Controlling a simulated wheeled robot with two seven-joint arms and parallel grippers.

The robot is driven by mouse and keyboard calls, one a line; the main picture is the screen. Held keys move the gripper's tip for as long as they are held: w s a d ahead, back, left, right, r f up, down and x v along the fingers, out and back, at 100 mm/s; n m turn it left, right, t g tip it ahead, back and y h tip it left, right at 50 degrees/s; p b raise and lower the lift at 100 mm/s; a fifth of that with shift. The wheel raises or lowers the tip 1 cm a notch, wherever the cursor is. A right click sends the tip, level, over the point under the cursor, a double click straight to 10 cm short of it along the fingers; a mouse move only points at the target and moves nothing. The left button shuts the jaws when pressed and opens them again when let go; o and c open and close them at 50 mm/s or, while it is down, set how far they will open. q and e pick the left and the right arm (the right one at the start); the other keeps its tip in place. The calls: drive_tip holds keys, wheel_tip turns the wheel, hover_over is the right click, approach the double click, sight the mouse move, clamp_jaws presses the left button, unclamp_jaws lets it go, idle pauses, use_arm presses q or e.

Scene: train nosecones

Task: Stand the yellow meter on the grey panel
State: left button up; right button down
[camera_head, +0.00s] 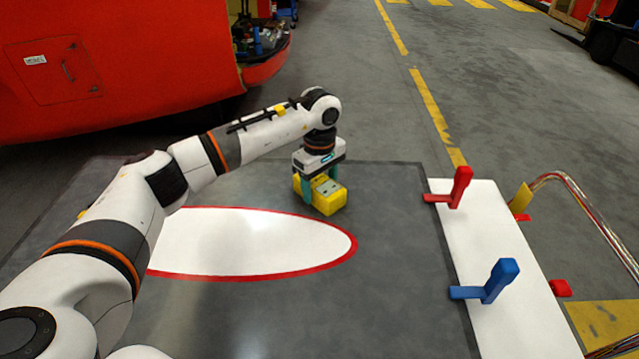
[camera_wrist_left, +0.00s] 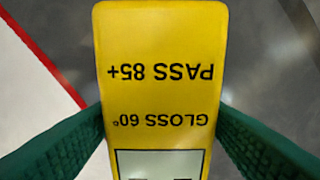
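The yellow meter (camera_head: 328,199) is a box with a grey patch on its upper face, at the far part of the grey panel (camera_head: 390,290). In the left wrist view the meter (camera_wrist_left: 160,45) fills the middle, its face to the camera, with "PASS 85+" and "GLOSS 60°" upside down. My left gripper (camera_head: 318,187) points down over it, its green fingers against both long sides. The meter's underside is hidden, so I cannot tell whether it touches the panel. My right gripper is not in view.
A white, red-rimmed oval area (camera_head: 240,245) lies left of the meter. At right, a white board (camera_head: 480,235) carries a red clamp (camera_head: 461,187) and a blue clamp (camera_head: 500,280). Cables (camera_head: 585,200) arch beyond it. A red vehicle body (camera_head: 130,60) stands at far left.

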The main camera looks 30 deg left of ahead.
sight(320, 182)
use_arm(q)
drive_tip(key=shift+o, duration=1.1)
drive_tip(key=shift+r, duration=0.25)
drive_tip(key=shift+w+r, duration=0.1)
drive_tip(key=shift+r, duration=0.25)
wheel_tip(320, 182, up, 11)
drive_tip(key=b, duration=0.2)
